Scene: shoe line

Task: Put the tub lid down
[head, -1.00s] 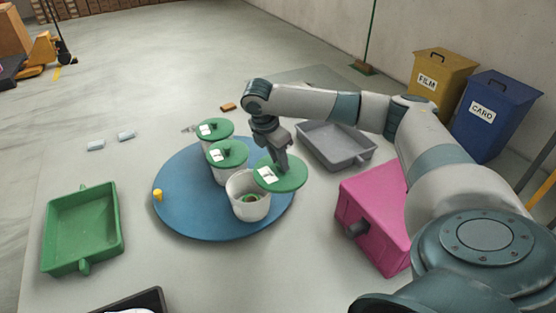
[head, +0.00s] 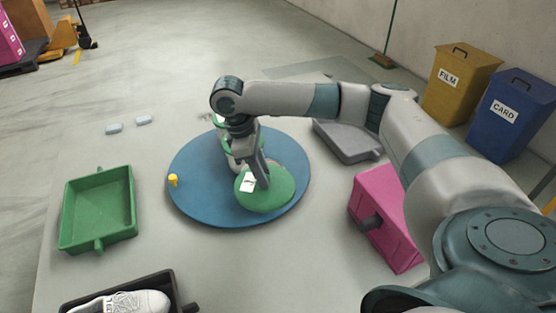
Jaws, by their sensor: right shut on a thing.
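My right gripper (head: 260,183) is shut on the round green tub lid (head: 276,194), which has a white label on top. The lid is over the front part of the blue round turntable (head: 200,200). The open white tub is not visible; the lid seems to cover it from this viewpoint. I cannot tell whether the lid touches anything below. Behind my gripper, a white tub (head: 232,160) and green lids show only in part. My left gripper is not in view.
A green tray (head: 68,218) lies at left. A dark tray with a white shoe (head: 135,302) is at the front. A grey tray (head: 345,146) and a pink box (head: 390,225) are at right. A yellow knob (head: 173,180) sits at the turntable's left edge.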

